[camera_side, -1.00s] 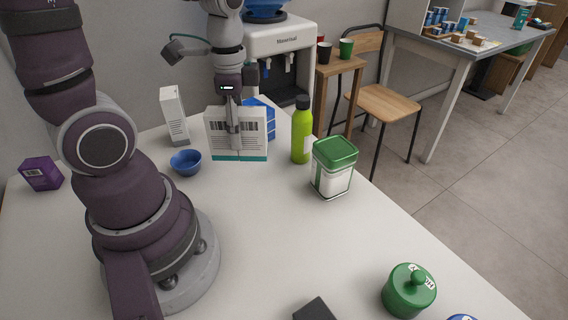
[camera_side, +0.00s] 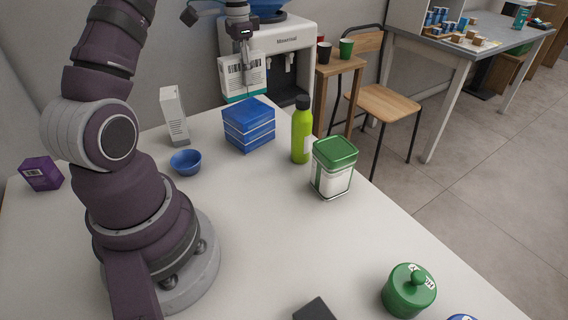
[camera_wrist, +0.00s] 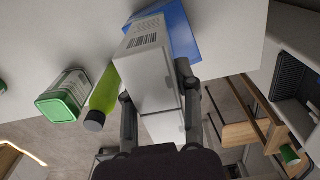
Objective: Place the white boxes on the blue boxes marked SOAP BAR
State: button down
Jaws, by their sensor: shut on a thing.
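My gripper (camera_side: 243,68) is shut on a white box (camera_side: 230,82) with barcodes and a teal lower edge. It holds the box upright and raised; a seam suggests two boxes side by side, but I cannot tell. The blue boxes (camera_side: 249,126) are stacked on the counter, below the held box in the side view. Their SOAP BAR marking is not readable. In the wrist view, the white box (camera_wrist: 147,62) sits between the fingers (camera_wrist: 157,88), partly covering a blue box (camera_wrist: 182,32). Another tall white box (camera_side: 174,116) stands left of the stack.
A blue bowl (camera_side: 186,162) is left of the stack. A green bottle (camera_side: 301,135) and a green-lidded jar (camera_side: 333,168) stand to its right. A purple box (camera_side: 41,174) is at far left, a green pot (camera_side: 409,291) in front. The counter's middle is clear.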

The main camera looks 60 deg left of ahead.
aim_at(246, 88)
jog(key=shift+w+a+f, duration=0.1)
jog(key=shift+w+a, duration=0.1)
jog(key=shift+w, duration=0.05)
jog(key=shift+f, duration=1.7)
jog(key=shift+f, duration=0.15)
jog(key=c, duration=0.8)
grip_release()
